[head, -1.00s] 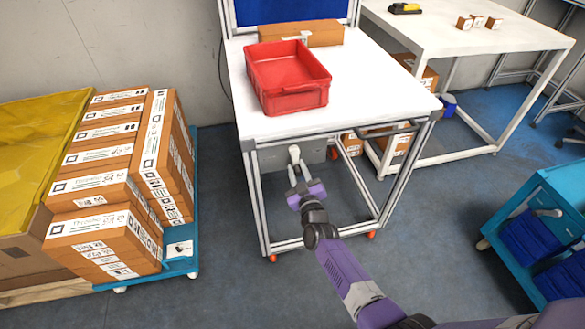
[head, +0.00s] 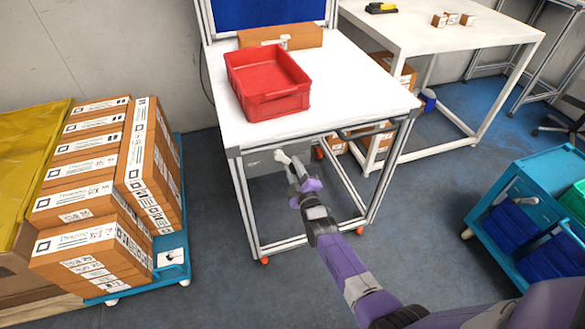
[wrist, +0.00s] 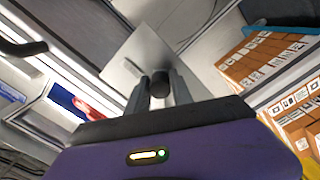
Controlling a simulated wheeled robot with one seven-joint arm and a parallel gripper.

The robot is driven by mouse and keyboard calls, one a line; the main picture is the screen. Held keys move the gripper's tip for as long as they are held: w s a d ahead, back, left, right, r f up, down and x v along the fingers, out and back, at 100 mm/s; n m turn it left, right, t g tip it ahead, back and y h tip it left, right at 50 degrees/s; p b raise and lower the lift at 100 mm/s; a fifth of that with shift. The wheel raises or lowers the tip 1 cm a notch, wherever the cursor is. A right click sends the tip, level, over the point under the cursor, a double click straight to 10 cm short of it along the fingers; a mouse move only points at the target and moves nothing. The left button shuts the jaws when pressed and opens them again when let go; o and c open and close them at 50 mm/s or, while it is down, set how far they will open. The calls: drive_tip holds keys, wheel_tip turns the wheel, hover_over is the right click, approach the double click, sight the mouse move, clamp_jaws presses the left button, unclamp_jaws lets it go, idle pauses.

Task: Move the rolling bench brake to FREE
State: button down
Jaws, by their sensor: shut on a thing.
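The rolling bench (head: 345,95) has a white top on a metal frame with orange-red casters. Under its top, a grey box (head: 262,163) carries a pale brake lever (head: 281,157). My gripper (head: 292,170) reaches in under the front of the bench at this lever. In the wrist view, my gripper's fingers (wrist: 158,92) are closed around a dark round knob (wrist: 161,78), in front of a light grey plate (wrist: 135,56). The fingers hide part of the lever. No FREE marking is readable.
A red bin (head: 262,85) and a cardboard box (head: 272,38) stand on the bench. A blue cart (head: 178,262) stacked with boxes is at left. A second white table (head: 440,45) is behind right, and a teal trolley (head: 500,220) at right. Floor between bench and trolley is clear.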

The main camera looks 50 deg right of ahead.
drive_tip(key=shift+w+a, duration=0.2)
drive_tip(key=shift+a, duration=0.05)
drive_tip(key=c, duration=1.3)
unclamp_jaws()
drive_tip(key=shift+o, duration=0.5)
drive_tip(key=shift+s+d, duration=0.1)
drive_tip(key=shift+d, duration=0.05)
drive_tip(key=p+v, duration=0.1)
drive_tip(key=v, duration=0.6)
drive_tip(key=shift+s+a+p, duration=0.25)
drive_tip(key=shift+s+p, duration=0.1)
drive_tip(key=shift+p, duration=0.05)
